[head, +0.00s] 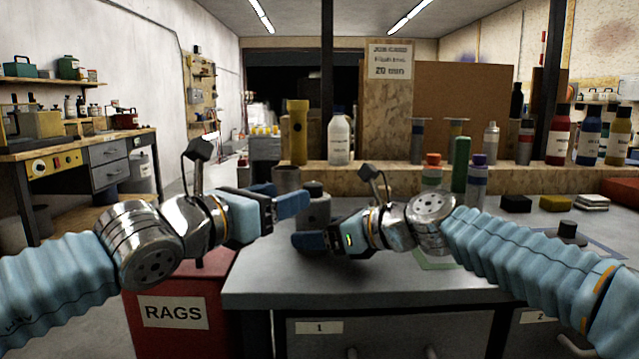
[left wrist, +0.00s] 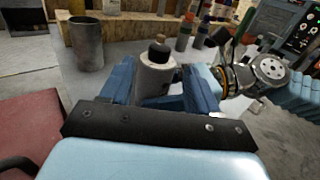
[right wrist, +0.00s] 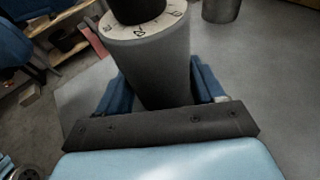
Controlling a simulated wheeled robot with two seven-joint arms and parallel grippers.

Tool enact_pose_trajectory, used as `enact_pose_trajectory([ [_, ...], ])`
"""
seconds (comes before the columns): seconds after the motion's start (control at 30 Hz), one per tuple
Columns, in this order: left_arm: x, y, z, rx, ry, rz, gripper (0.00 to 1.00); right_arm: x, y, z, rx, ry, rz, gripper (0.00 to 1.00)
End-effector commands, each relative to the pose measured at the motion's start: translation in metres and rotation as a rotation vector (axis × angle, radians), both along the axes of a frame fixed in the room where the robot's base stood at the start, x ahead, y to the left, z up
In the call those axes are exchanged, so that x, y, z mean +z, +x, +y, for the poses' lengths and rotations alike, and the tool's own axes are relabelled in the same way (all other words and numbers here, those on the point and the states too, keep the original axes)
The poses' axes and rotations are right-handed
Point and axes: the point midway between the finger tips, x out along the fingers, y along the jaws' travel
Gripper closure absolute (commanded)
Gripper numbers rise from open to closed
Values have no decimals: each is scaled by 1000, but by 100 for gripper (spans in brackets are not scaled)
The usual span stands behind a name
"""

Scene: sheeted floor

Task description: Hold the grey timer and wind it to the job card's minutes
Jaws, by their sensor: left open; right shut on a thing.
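The grey timer (head: 316,212) is an upright cylinder with a dark knob, above the near-left part of the grey bench. The right wrist view shows its grey body (right wrist: 155,65) and a pale numbered dial (right wrist: 150,22) under the knob. My right gripper (head: 312,241) is shut on the lower body. My left gripper (head: 298,202) is open at the upper part; the left wrist view shows the timer (left wrist: 156,74) between its fingers, and I cannot tell whether they touch. The job card (head: 390,60) on the upright board reads 20 min.
A grey cup (left wrist: 86,42) stands behind the timer. A white bottle (head: 339,138), a yellow torch (head: 298,132) and several other bottles stand along the back ledge. A red RAGS bin (head: 180,285) is at the bench's left. The front right of the bench is mostly clear.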

Motion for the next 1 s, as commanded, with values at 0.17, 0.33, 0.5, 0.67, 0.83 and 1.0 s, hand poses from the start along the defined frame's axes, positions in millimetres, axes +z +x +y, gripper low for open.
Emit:
enact_pose_trajectory([
  [0.17, 3, 13, -13, -1, 0, -9, 39, 1, 0, 0, 0, 1, -1, 64],
  [0.33, 3, 23, -21, -3, 0, -9, 39, 1, 0, 0, 0, 1, -1, 64],
  [0.5, 3, 32, -29, -2, 2, -9, 39, 1, 0, 0, 0, 1, -1, 64],
  [0.67, 4, 44, -36, -2, -3, -9, 39, 1, 0, 0, 0, 1, -1, 64],
  [0.83, 3, 55, -46, -1, 1, -11, 39, 1, 0, 0, 0, 1, -1, 64],
  [1.0, 3, 70, -56, -1, -3, -8, 39, 1, 0, 0, 0, 1, -1, 64],
])
